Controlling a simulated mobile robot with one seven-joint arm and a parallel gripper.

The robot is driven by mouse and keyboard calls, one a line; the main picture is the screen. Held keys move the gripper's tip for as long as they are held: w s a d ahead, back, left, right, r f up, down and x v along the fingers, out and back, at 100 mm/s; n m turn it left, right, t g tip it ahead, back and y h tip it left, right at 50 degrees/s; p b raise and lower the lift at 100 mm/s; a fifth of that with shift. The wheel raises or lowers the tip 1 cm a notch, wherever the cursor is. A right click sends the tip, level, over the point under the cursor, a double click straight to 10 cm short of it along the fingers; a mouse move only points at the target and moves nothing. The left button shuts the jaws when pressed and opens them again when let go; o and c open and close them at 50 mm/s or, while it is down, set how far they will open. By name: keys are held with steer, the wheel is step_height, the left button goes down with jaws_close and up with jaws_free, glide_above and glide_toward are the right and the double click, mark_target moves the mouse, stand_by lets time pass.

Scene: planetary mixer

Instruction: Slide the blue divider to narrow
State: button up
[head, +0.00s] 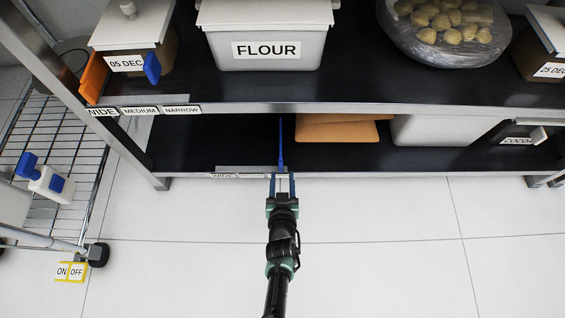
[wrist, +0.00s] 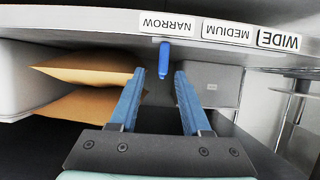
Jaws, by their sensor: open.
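The blue divider (head: 281,143) stands upright on the lower shelf, seen nearly edge-on in the head view. In the wrist view, which is upside down, its blue handle (wrist: 164,58) shows at the shelf's front edge, in line with the NARROW label (wrist: 168,25). The MEDIUM label (wrist: 228,32) and the WIDE label (wrist: 279,40) are beside it. My gripper (wrist: 160,75) is open, with the handle's end between the fingertips and a gap on each side. In the head view my gripper (head: 282,178) is at the divider's front and hides part of the label strip (head: 233,176).
Brown envelopes (head: 338,131) and a white bin (head: 430,130) lie right of the divider on the lower shelf. The upper shelf (head: 350,95) overhangs it and carries an orange divider (head: 93,78) and a flour bin (head: 265,55). The lower shelf is clear left of the divider.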

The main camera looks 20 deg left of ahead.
steer(key=p+v, duration=0.3)
steer(key=v, duration=0.4)
steer(key=shift+p, duration=0.4)
steer(key=shift+d+f, duration=0.1)
